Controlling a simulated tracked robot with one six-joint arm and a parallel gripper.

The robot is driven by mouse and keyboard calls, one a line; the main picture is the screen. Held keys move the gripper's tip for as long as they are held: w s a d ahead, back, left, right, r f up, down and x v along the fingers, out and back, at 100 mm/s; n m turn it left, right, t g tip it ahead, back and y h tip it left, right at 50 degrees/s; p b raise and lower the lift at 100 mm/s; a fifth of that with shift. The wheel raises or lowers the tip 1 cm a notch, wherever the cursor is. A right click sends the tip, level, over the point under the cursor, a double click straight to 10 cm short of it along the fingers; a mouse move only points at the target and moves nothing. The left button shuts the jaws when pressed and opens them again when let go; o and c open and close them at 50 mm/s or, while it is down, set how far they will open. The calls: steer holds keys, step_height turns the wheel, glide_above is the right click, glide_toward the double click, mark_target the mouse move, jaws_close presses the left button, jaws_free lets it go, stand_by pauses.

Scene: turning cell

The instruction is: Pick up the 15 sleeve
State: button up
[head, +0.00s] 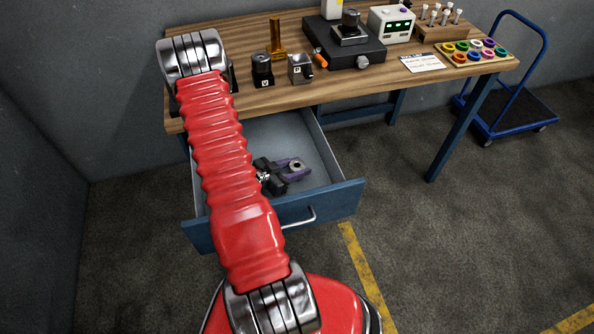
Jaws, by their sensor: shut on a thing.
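My gripper (292,168) is at the right side of the open drawer, with its dark body to the left and its purple fingers pointing right. The fingers are shut on a small grey ring-like part (296,165), which looks like a sleeve with a dark hole. No size mark on it can be read. I cannot tell whether the part touches the drawer floor or is held above it. Part of the drawer is hidden behind my red arm.
The drawer (345,194) is pulled out under the wooden bench (420,78). On the bench are blocks marked V (262,70) and P (300,68), a dark plate with an instrument (348,38), and a tray of coloured rings (475,50). A blue trolley (510,112) stands right.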

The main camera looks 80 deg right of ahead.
jaws_close()
step_height(320, 180, up, 10)
stand_by(0.9)
stand_by(0.5)
